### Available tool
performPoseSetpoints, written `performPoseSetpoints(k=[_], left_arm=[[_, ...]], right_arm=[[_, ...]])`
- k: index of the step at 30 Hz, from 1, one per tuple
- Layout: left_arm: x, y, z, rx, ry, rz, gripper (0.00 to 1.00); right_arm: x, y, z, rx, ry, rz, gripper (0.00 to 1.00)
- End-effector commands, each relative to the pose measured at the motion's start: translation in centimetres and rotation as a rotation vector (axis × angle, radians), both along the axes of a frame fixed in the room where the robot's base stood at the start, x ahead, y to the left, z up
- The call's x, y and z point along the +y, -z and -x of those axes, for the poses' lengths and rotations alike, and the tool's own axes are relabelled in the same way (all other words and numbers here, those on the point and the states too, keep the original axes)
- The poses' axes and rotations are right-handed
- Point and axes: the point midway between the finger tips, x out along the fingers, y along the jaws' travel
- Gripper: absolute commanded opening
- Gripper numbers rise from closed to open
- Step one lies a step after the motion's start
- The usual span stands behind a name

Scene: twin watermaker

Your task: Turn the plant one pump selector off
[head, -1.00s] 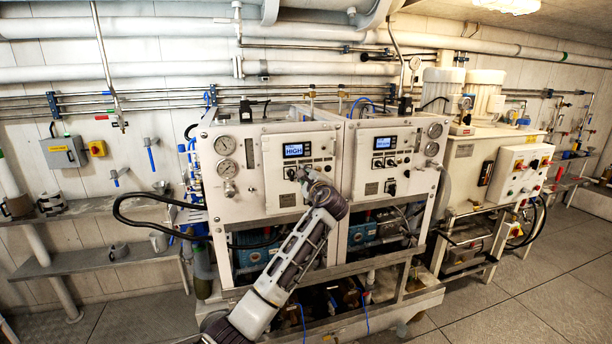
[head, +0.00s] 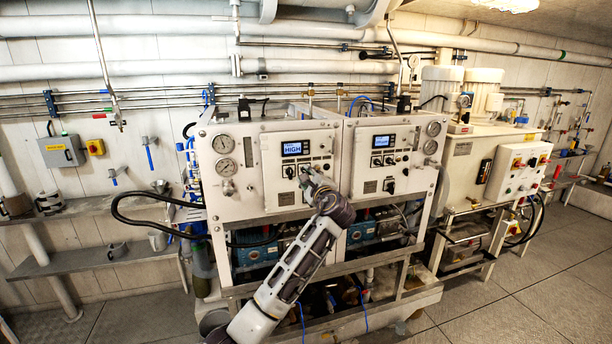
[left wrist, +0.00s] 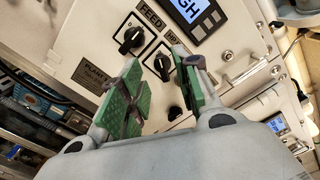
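The left plant panel (head: 270,187) is a white front with a lit display (head: 294,148) reading HIGH. In the left wrist view its label (left wrist: 92,74) begins with PLANT; the rest is too small to read. A black selector knob (left wrist: 130,40) sits under the word FEED, and a second black knob (left wrist: 163,66) sits below the letters HP. My left gripper (left wrist: 158,72) is open, its green pads on either side of the HP knob. I cannot tell whether they touch it. In the head view the gripper (head: 306,178) is small at the panel's lower right. My right gripper is out of view.
A similar panel (head: 382,155) with its own display and knobs stands to the right. A control box (head: 520,172) with coloured buttons is farther right. A black hose (head: 130,212) loops out at the left. Pipes and pumps fill the frame below.

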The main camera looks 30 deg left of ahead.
Motion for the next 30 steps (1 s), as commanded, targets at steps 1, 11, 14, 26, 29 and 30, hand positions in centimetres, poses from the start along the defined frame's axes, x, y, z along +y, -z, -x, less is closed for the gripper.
performPoseSetpoints(k=[1,11,14,26,29,30], left_arm=[[-0.6,0.0,0.5,-0.001,0.002,0.001,0.32],[-4.1,0.1,3.5,0.001,0.0,0.001,0.32],[-4.8,0.0,4.1,0.0,0.001,0.001,0.32],[-5.6,0.0,4.9,-0.001,-0.001,0.001,0.32],[-5.6,0.0,4.9,0.0,-0.001,0.0,0.32],[-5.6,0.0,4.8,0.0,0.0,0.001,0.32]], right_arm=[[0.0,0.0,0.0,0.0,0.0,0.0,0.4],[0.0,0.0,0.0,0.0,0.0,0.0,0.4],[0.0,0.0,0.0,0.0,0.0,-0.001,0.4],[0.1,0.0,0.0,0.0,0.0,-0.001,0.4],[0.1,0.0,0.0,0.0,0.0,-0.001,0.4],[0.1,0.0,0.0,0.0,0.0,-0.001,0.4]])
